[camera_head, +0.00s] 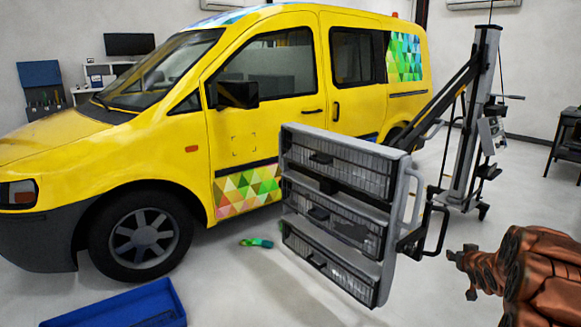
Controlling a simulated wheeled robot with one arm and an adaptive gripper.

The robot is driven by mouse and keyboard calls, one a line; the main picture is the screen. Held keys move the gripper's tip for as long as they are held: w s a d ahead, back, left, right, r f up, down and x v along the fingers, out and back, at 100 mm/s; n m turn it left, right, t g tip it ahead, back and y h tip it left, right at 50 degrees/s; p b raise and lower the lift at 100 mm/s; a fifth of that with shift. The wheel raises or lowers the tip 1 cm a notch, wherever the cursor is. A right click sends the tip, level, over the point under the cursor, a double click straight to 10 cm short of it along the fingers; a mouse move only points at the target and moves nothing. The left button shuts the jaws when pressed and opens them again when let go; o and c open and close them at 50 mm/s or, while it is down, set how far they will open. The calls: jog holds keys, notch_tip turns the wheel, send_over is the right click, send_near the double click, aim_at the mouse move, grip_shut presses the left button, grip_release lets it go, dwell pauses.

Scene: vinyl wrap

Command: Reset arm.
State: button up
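A brown, jacket-covered jointed part (540,275), which looks like my arm, reaches in from the lower right edge. Its narrow end (462,257) points left, toward the lamp stand, and is apart from it. Four small corner marks frame a spot on the front door.
A grey three-panel lamp unit (398,170) on a wheeled stand (483,110) stands between me and the van. A small green-blue piece (257,243) lies on the floor. A blue tray (75,318) is at lower left. A dark table (562,150) is at far right. Floor at bottom center is clear.

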jog(key=s+a+r+g+y, duration=0.25)
jog(key=s+a+g, duration=0.55)
jog(key=s+a, duration=1.45)
jog(key=s+a+r+n+g+y, duration=0.15)
jog(key=s+a, duration=0.35)
jog(key=s, duration=0.5)
jog(key=s+a+g, duration=0.3)
jog(key=s+a, duration=0.3)
jog(key=s, duration=0.3)
jog(key=s+a+n+g, duration=0.1)
jog(key=s+a+g, duration=0.3)
jog(key=s, duration=0.6)
notch_tip(320, 180, up, 17)
jog(key=a+t+p, duration=0.1)
jog(key=t+p, duration=0.1)
jog(key=p, duration=1.3)
jog(key=shift+a, duration=0.35)
